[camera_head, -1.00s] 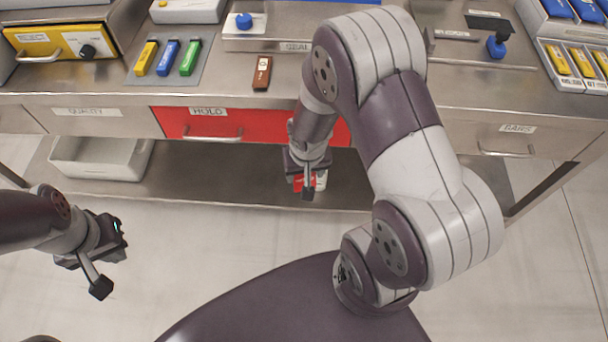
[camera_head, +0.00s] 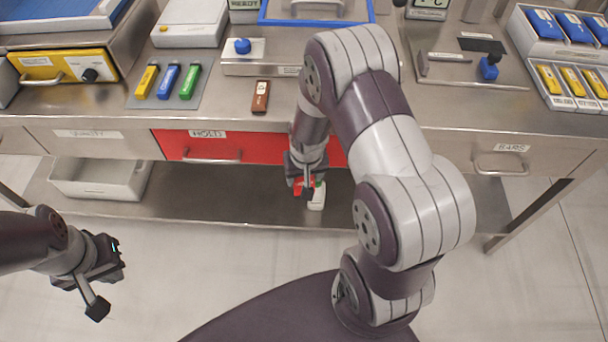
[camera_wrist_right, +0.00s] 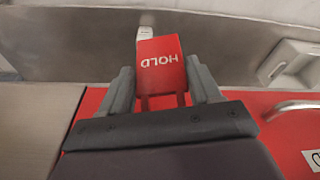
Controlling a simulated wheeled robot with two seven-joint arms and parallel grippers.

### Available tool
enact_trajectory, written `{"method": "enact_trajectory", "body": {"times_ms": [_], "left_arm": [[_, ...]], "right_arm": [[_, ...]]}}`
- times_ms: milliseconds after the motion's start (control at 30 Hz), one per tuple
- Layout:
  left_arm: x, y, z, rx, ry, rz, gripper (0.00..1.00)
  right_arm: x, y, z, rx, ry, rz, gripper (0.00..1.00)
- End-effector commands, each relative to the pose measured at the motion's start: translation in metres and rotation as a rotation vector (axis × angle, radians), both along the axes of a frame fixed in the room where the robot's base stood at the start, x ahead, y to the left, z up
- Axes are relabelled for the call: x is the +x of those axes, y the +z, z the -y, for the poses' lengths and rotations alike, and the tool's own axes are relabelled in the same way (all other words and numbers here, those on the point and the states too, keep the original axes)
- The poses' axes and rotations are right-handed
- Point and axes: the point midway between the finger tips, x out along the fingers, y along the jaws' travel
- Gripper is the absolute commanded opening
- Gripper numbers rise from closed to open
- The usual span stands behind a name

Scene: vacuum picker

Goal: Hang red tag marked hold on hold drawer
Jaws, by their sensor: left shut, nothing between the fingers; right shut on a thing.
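The red tag marked HOLD (camera_wrist_right: 161,65) is between the fingers of my right gripper (camera_wrist_right: 163,88). In the right wrist view its lettering appears upside down. In the head view my right gripper (camera_head: 307,190) is in front of the right part of the red HOLD drawer (camera_head: 265,148), just below its front, and mostly hides the tag. The drawer is closed and its metal handle (camera_head: 212,158) is left of the gripper. The handle also shows in the right wrist view (camera_wrist_right: 295,108). My left gripper (camera_head: 95,280) is shut and empty, low at the left over the floor.
A grey bin (camera_head: 100,180) stands on the lower shelf (camera_head: 215,207). The QUALITY drawer (camera_head: 85,143) and BARS drawer (camera_head: 495,160) flank the red drawer. A brown piece (camera_head: 261,97) lies on the bench above.

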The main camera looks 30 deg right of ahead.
Motion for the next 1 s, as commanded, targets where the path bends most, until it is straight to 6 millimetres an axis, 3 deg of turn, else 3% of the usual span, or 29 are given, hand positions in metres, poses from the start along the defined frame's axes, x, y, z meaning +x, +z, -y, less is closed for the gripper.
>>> {"method": "enact_trajectory", "body": {"times_ms": [400, 433, 500, 833, 1000], "left_arm": [[0.000, 0.000, 0.000, 0.000, 0.000, 0.000, 0.00], [0.000, 0.000, 0.000, 0.000, 0.000, 0.000, 0.00], [0.000, 0.000, 0.000, 0.000, 0.000, 0.000, 0.00], [0.000, 0.002, 0.000, 0.000, 0.000, 0.000, 0.00], [0.000, 0.012, 0.000, 0.000, 0.000, 0.000, 0.00]], "right_arm": [[0.000, 0.000, 0.000, 0.000, 0.000, 0.000, 0.34], [0.000, 0.000, 0.000, 0.000, 0.000, 0.000, 0.69], [0.000, 0.000, 0.000, 0.000, 0.000, 0.000, 0.92], [0.000, 0.005, 0.000, -0.001, 0.000, 0.002, 0.93], [-0.005, 0.042, -0.002, -0.001, 0.000, 0.006, 0.93]]}}
